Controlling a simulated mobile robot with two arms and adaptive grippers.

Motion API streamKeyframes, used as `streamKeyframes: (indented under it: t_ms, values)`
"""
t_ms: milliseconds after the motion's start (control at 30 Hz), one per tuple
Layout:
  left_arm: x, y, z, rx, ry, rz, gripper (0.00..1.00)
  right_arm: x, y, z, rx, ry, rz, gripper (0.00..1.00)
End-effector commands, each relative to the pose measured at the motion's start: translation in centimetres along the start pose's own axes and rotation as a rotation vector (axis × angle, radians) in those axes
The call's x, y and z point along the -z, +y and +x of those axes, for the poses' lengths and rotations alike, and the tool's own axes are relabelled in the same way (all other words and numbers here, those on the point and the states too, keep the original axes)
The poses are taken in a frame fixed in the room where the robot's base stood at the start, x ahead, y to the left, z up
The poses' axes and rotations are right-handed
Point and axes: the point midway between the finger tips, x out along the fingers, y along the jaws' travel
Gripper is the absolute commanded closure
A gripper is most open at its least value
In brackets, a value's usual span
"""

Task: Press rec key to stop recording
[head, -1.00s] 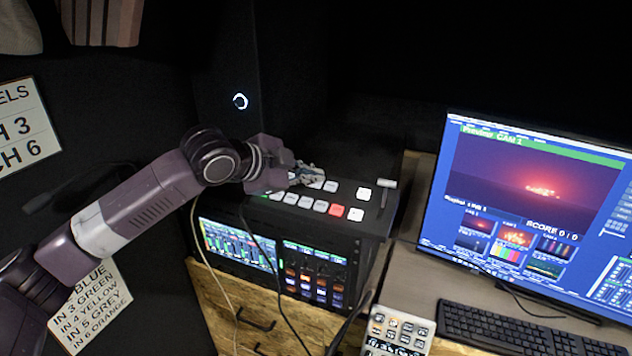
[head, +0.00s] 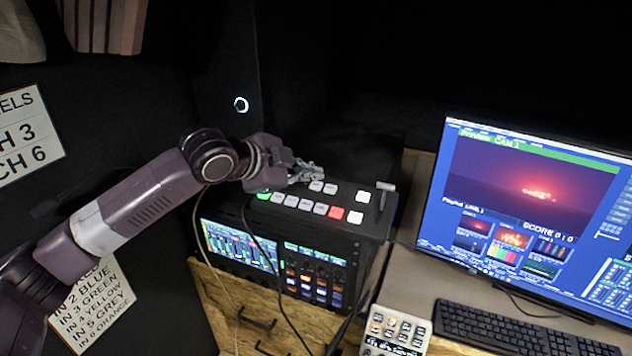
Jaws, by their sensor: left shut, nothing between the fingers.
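A black video switcher (head: 372,228) sits on top of a rack unit. Its sloped top carries rows of square keys, mostly white, with one green key (head: 264,196) at the left and one red key (head: 336,213) near the right. I cannot read the labels, so I cannot tell which is the rec key. My left gripper (head: 318,172) is shut and empty above the back left part of the panel. It is behind and left of the red key and hides some of the panel there. My right gripper is out of view.
A T-bar lever (head: 384,188) stands up at the switcher's right end. A monitor (head: 520,200) and black keyboard (head: 520,328) are on the desk at right. A small keypad (head: 396,330) lies at the front. Cables hang before the rack screens (head: 240,246).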

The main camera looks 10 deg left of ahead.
Motion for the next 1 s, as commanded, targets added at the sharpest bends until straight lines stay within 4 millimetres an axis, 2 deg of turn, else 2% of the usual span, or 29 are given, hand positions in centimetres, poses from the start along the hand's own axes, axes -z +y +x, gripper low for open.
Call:
streamKeyframes:
  t_ms: [267,700,1000]
  values:
    - [0.3,-0.4,-0.4,0.000,0.000,0.000,1.00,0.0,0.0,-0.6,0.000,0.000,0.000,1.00]
    - [2.6,-2.5,-3.4,-0.001,0.001,0.001,1.00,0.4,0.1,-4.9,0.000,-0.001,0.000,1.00]
    - [2.5,-2.5,-3.5,0.000,0.001,0.000,1.00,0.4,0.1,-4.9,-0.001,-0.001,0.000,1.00]
